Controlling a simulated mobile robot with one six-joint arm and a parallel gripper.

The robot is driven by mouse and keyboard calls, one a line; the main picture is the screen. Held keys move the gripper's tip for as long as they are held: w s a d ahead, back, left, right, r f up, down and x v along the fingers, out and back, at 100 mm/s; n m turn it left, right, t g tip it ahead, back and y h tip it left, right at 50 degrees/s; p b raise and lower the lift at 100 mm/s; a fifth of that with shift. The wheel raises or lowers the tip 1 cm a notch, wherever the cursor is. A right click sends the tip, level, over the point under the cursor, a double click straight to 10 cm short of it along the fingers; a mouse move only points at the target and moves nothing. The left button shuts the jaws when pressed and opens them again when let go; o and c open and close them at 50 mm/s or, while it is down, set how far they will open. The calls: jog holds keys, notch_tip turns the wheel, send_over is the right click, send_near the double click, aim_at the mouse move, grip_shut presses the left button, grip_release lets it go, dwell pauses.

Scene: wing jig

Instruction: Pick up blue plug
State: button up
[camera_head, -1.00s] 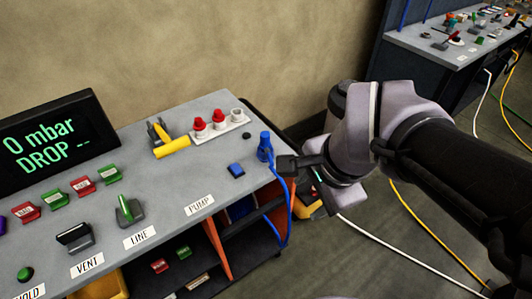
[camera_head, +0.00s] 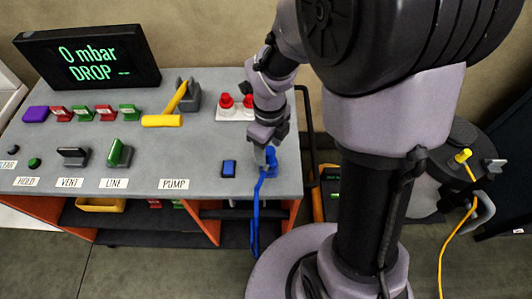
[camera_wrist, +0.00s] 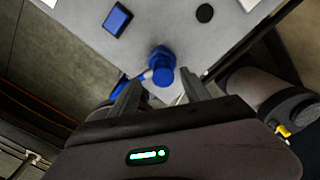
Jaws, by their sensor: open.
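The blue plug (camera_head: 271,158) stands near the front right corner of the grey bench top, with a blue cable (camera_head: 256,210) hanging from it over the front edge. In the wrist view the plug (camera_wrist: 162,66) is just ahead of and between the two fingertips. My gripper (camera_wrist: 160,92) is open, with one finger on each side of the plug. In the head view my gripper (camera_head: 265,150) is at the plug and partly covers it. I cannot tell whether the fingers touch it.
A blue block (camera_head: 229,168) lies left of the plug. A white strip with red caps (camera_head: 236,106) and a yellow-handled hammer-like tool (camera_head: 163,121) are farther back. A dark round table with a yellow plug (camera_head: 463,156) stands right of the bench (camera_head: 200,150).

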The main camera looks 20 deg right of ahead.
aim_at(270, 151)
jog(key=f, duration=0.2)
jog(key=f+b, duration=0.1)
jog(key=f, duration=0.1)
jog(key=shift+w+d, duration=0.1)
jog(key=shift+d, duration=0.1)
jog(key=shift+r, duration=0.1)
grip_shut()
jog(key=shift+r, duration=0.1)
